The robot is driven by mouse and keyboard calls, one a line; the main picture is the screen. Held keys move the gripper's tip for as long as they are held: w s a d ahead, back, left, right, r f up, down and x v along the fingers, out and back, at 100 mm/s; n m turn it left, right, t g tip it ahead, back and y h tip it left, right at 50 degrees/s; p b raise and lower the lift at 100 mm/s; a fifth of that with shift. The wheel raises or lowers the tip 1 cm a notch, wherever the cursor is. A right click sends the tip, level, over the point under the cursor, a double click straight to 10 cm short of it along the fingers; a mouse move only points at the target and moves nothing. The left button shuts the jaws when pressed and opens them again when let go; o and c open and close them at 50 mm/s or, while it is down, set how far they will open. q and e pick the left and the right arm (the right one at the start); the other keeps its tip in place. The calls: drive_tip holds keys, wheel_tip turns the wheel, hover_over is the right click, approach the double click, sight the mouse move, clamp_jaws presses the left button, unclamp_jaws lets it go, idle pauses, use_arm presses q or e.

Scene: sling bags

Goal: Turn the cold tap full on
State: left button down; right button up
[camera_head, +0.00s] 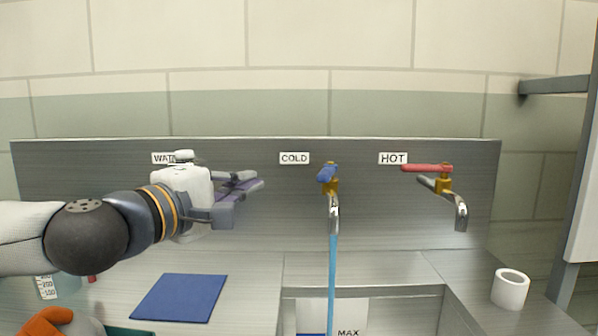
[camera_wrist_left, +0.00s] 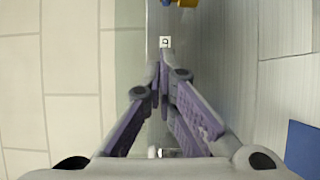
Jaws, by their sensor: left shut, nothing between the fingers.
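The cold tap has a blue lever (camera_head: 327,173) on a brass body below the COLD label (camera_head: 294,158). The lever points out from the wall toward me, and its chrome spout (camera_head: 333,213) pours a blue stream of water (camera_head: 331,270). A bit of the blue lever and brass also shows at the top edge of the left wrist view (camera_wrist_left: 185,3). My left gripper (camera_head: 258,184) is shut and empty, left of the cold tap and apart from it; its closed fingertips (camera_wrist_left: 167,56) show in the wrist view.
The hot tap with a red lever (camera_head: 427,168) pointing left stands right of the cold tap. A vessel marked MAX (camera_head: 348,318) is under the stream. A blue mat (camera_head: 180,298) lies on the left counter; a white hollow cylinder (camera_head: 510,289) stands on the right.

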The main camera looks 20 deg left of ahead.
sight(327, 173)
use_arm(q)
drive_tip(key=w+d+b, duration=0.1)
drive_tip(key=w+d, duration=0.5)
drive_tip(key=w, duration=0.3)
drive_tip(key=shift+f+b, duration=0.2)
drive_tip(key=shift+b, duration=0.15)
use_arm(e)
drive_tip(key=s+f+g, duration=0.1)
drive_tip(key=s+f, duration=0.1)
drive_tip(key=shift+s+d+f, duration=0.1)
drive_tip(key=shift+s+f, duration=0.2)
